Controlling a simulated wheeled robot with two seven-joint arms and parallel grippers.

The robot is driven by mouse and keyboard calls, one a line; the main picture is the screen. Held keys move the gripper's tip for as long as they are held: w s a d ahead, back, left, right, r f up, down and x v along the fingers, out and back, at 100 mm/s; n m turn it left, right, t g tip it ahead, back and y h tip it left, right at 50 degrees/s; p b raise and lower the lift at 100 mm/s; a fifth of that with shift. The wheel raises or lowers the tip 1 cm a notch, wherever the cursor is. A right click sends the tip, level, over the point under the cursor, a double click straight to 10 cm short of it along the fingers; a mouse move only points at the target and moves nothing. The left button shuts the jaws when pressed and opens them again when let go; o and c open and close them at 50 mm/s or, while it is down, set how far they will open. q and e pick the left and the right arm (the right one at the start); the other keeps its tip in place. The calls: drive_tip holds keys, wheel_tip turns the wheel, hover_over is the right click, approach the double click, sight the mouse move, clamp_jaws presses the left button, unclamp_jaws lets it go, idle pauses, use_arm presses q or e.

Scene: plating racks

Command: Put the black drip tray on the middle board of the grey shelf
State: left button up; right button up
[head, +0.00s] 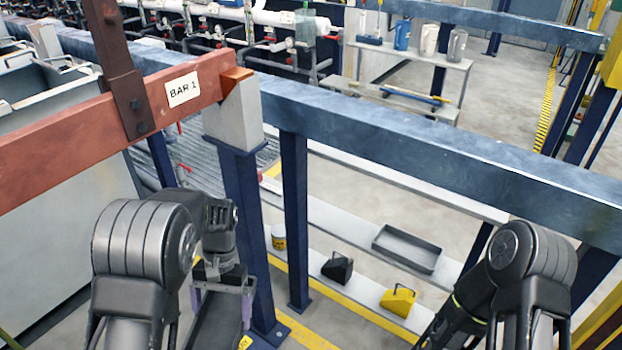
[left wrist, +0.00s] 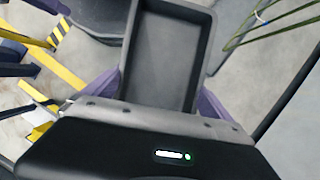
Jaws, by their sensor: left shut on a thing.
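The black drip tray (left wrist: 165,60) is a shallow dark rectangular tray with raised walls, seen in the left wrist view between the purple fingers of my left gripper (left wrist: 160,100). In the head view, my left gripper (head: 221,290) points down at the lower left, shut on the tray (head: 216,325), which is partly hidden by my arm. Long pale grey boards (head: 322,212) of a low shelf show beyond the blue rail; which is the middle board is hard to tell. My right arm is at the lower right; its gripper is out of view.
A blue rail (head: 400,138) and blue posts (head: 294,220) stand between my arms and the boards. A grey tray (head: 407,249), black scoop (head: 337,267), yellow scoop (head: 398,300) and small yellow-white can (head: 278,237) occupy the low area. A red bar (head: 60,167) crosses at left.

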use_arm(q)
wheel_tip(320, 180, up, 18)
drive_tip(key=w+m+y+p, duration=0.1)
drive_tip(key=m+p, duration=0.3)
drive_tip(key=p, duration=0.2)
drive_tip(key=shift+w+d+r+t+p, duration=0.2)
drive_tip(key=shift+w+d+t+p, duration=0.1)
drive_tip(key=shift+t, duration=0.1)
use_arm(e)
wheel_tip(320, 180, up, 9)
drive_tip(key=shift+s+a, duration=0.25)
drive_tip(key=shift+s, duration=0.15)
drive_tip(key=shift+r, duration=0.1)
use_arm(q)
drive_tip(key=n+h, duration=0.2)
drive_tip(key=n, duration=0.4)
hover_over(228, 312)
drive_tip(key=shift+g, duration=0.3)
wheel_tip(228, 312, down, 12)
drive_tip(key=shift+a+f, duration=0.1)
drive_tip(key=shift+f, duration=0.05)
